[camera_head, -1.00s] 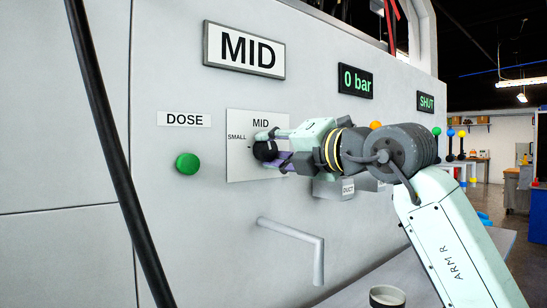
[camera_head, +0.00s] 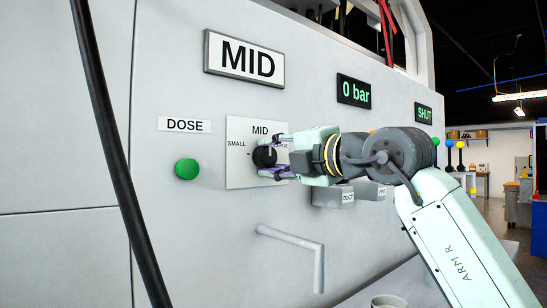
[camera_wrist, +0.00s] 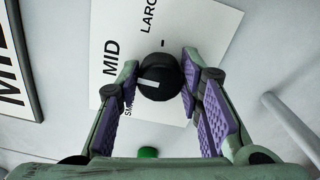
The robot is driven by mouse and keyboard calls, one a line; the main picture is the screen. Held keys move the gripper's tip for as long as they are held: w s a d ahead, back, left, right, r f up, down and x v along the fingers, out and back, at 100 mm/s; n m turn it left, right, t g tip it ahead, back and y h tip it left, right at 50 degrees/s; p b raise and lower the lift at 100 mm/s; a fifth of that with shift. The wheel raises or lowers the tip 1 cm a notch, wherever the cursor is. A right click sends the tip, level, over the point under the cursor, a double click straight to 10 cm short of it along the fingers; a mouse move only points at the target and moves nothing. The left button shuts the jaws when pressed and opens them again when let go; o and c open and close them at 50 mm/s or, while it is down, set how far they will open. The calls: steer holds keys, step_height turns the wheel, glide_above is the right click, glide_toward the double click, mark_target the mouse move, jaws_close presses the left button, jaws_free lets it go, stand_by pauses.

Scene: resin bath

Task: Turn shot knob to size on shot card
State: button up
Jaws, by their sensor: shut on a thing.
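The black shot knob (camera_head: 264,156) sits on a white dial plate (camera_head: 236,172) marked SMALL and MID. LARGE also shows on the plate in the wrist view. The white mark on the knob (camera_wrist: 149,84) points left there, roughly to the MID side. The shot card (camera_head: 244,59), a framed sign above the plate, reads MID. My gripper (camera_head: 272,156) reaches in from the right, its purple-padded fingers above and below the knob. In the wrist view my gripper (camera_wrist: 160,79) is shut on the knob, one finger on each side.
A green DOSE button (camera_head: 187,169) is left of the plate. A grey bar handle (camera_head: 300,242) juts out below. DUCT (camera_head: 333,195) and a second grey box stand under my arm. Displays read 0 bar (camera_head: 354,90) and SHUT (camera_head: 423,113). A dark slanting pole (camera_head: 112,140) crosses the left.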

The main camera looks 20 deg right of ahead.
steer(key=o, duration=1.2)
steer(key=shift+c, duration=0.2)
steer(key=v, duration=1.2)
